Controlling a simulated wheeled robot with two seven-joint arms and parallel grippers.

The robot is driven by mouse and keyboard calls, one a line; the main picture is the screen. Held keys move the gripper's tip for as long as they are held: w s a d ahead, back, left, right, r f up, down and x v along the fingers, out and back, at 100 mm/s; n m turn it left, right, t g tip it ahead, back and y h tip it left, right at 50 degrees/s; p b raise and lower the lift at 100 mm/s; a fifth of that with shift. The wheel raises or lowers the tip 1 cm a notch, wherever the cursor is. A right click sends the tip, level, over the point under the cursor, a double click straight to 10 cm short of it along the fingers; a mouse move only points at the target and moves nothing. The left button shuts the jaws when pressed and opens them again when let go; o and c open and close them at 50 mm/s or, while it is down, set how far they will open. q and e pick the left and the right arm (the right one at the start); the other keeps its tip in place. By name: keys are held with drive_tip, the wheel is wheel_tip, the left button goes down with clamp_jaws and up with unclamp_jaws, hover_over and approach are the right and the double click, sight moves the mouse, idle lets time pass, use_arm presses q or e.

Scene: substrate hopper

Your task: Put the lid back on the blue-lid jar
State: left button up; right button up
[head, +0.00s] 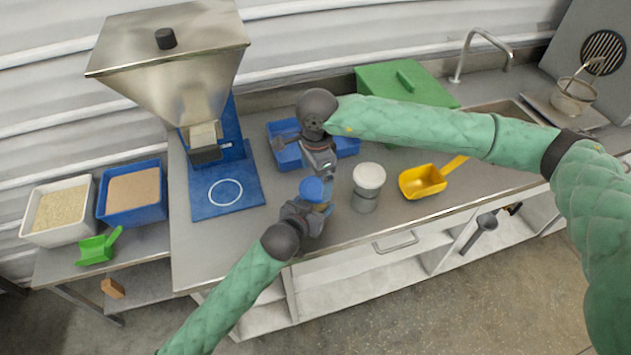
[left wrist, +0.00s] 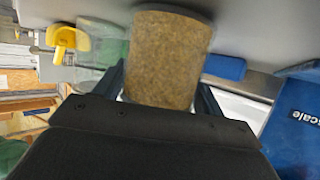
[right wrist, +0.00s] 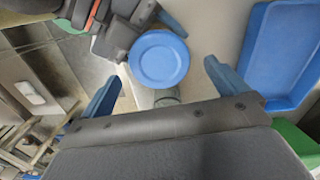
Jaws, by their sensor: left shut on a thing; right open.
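The blue lid (head: 312,188) lies on top of the jar that my left gripper (head: 308,218) holds upright above the counter's front edge. The left wrist view shows this jar (left wrist: 166,60) full of brown granules between the fingers. The right wrist view shows the lid (right wrist: 158,59) from above as a round disc. My right gripper (head: 320,168) is open just above and behind the lid. Its blue fingers are apart, on either side of the lid in its own view, not touching it. Whether the lid is fully seated cannot be seen.
A white-lidded jar (head: 367,188) stands close on the right, with a yellow scoop (head: 422,181) beyond it. A blue tray (head: 345,146) lies behind my right gripper. The steel hopper (head: 170,75) with its blue scale plate (head: 222,193) is at the left.

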sight(316, 187)
drive_tip(key=shift+r, duration=0.4)
drive_tip(key=shift+c, duration=0.4)
drive_tip(key=shift+r, duration=0.1)
drive_tip(key=shift+r+n, duration=0.35)
drive_tip(key=shift+n, duration=0.05)
drive_tip(key=shift+r+n, duration=1.3)
drive_tip(key=shift+s+f, duration=0.1)
drive_tip(key=shift+f, duration=3.95)
